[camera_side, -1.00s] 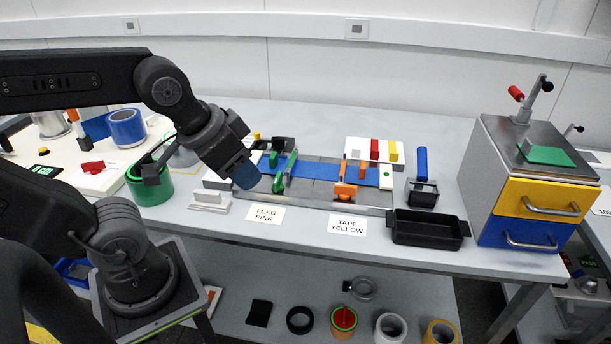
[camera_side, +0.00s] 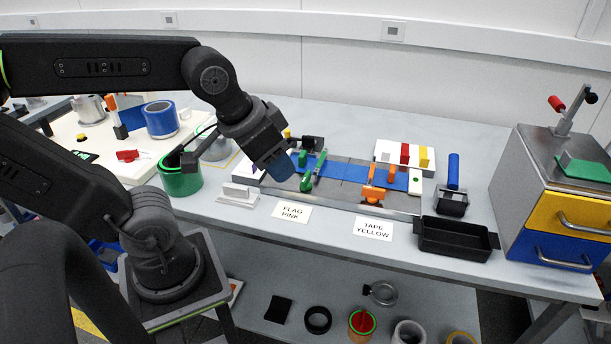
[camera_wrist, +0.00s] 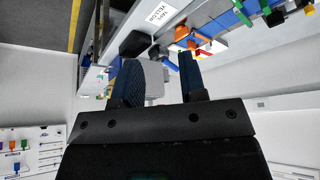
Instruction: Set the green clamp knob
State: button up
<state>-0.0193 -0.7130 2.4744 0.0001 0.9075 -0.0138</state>
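The green clamp (camera_side: 313,170) stands at the left part of the blue strip (camera_side: 341,172) on the grey fixture, with its rounded green knob (camera_side: 307,184) at the near end. My gripper (camera_side: 284,168) hangs just left of the clamp in the side view, pointing down and right; I cannot tell the exact gap in depth. In the wrist view my gripper (camera_wrist: 160,78) has its two dark blue fingers apart with nothing held between them. An orange clamp (camera_side: 372,192) stands on the strip farther right; it also shows in the wrist view (camera_wrist: 190,38).
Cards reading FLAG PINK (camera_side: 292,212) and TAPE YELLOW (camera_side: 373,229) lie in front. A black tray (camera_side: 455,236) is at the front right, by a drawer cabinet (camera_side: 560,190).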

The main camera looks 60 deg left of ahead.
jog(key=w+a+n+g, duration=0.3)
jog(key=w+a+n, duration=0.2)
jog(key=w+a, duration=0.3)
jog(key=n+g, duration=0.2)
jog(key=n, duration=0.2)
send_over(306, 176)
notch_tip(306, 176, down, 7)
notch_tip(306, 176, down, 13)
jog(key=shift+r, duration=0.15)
jog(key=shift+c, duration=0.3)
grip_shut()
